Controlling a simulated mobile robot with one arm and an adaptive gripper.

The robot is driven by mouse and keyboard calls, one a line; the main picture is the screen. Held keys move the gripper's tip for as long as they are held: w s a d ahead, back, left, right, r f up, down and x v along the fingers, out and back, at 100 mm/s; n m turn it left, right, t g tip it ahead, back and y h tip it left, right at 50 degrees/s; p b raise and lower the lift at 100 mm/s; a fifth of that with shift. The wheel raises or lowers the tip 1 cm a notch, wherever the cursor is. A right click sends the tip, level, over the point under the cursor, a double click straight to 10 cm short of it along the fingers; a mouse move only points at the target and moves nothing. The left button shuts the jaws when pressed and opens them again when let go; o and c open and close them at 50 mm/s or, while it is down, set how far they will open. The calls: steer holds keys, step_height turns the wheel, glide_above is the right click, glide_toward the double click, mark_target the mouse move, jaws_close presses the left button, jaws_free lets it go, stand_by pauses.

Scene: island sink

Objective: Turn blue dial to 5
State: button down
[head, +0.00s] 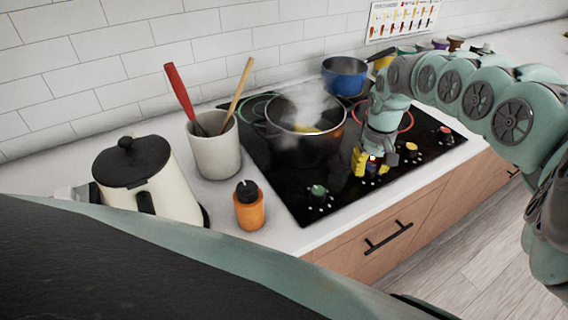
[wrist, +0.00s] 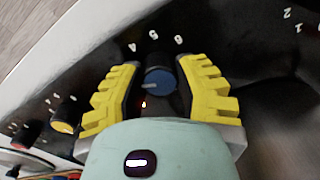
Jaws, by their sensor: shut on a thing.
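The blue dial (wrist: 160,81) sits between the yellow fingers of my gripper (wrist: 159,69) in the wrist view. The fingers are shut on it from both sides. White numbers stand on the black panel beyond the dial, and 4 and 6 read clearly with a mark between them. A short pale mark shows on the left part of the dial, but its exact setting is hard to read. In the head view my gripper (head: 371,172) points down at the front edge of the black stove (head: 275,185), and it largely hides the blue dial there.
A green dial (head: 318,190) is to the left; a yellow dial (head: 411,148) and a red dial (head: 445,131) are to the right. A steaming pot (head: 300,145) stands close behind my gripper. A blue pan (head: 345,77) is at the back.

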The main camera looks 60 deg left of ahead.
steer(key=m, duration=0.4)
steer(key=shift+m, duration=0.4)
steer(key=m, duration=0.4)
steer(key=shift+p, duration=0.35)
steer(key=m, duration=0.5)
steer(key=shift+m, duration=1.9)
steer(key=c, duration=0.6)
jaws_free()
